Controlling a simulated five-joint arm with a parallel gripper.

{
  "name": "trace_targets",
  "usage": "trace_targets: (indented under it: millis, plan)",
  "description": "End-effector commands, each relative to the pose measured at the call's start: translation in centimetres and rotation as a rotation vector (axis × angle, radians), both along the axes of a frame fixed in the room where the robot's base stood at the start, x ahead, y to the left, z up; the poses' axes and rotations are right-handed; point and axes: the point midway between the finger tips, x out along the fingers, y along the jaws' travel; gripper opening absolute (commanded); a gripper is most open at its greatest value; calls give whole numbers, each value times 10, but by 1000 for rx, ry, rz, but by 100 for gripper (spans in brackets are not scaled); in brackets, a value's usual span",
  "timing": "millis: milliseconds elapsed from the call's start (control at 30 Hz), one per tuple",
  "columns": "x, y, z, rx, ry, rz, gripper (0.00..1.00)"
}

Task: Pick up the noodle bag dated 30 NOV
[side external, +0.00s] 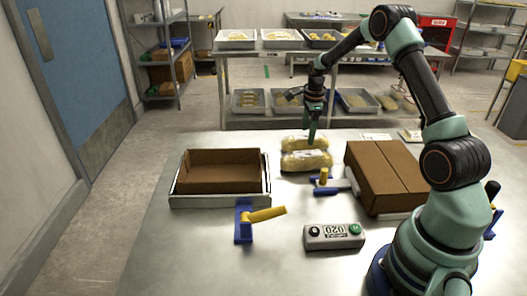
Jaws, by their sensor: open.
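Two yellowish noodle bags lie on the metal table in the side view, one behind the other: a rear bag (291,143) and a front bag (306,161). Each seems to carry a pale label, but the dates are too small to read, so I cannot tell which is dated 30 NOV. My gripper (312,138) points down at the rear bag, right of its middle. It is open, and its fingertips are at or just above that bag. I cannot tell whether they touch it. The gripper partly hides the rear bag.
An open cardboard box (222,186) sits in a pale tray at left. A closed carton (383,172) stands right of the bags. A blue-and-yellow fixture (325,184), a yellow-handled blue bracket (244,222) and a button box (334,236) are in front. The left front table is clear.

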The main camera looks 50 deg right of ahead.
Motion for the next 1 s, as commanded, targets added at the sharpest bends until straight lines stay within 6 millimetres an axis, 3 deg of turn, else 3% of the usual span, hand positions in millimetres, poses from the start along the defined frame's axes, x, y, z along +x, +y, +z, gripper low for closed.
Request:
trace_targets:
  millis: [300,600,800,833,1000]
  plan:
    - [5,1,-42,1,2,1,84]
    - [6,0,-46,1,-1,1,84]
    - [6,0,-45,1,-1,1,8]
    - [6,0,-45,1,-1,1,0]
    - [6,0,-45,0,-1,1,0]
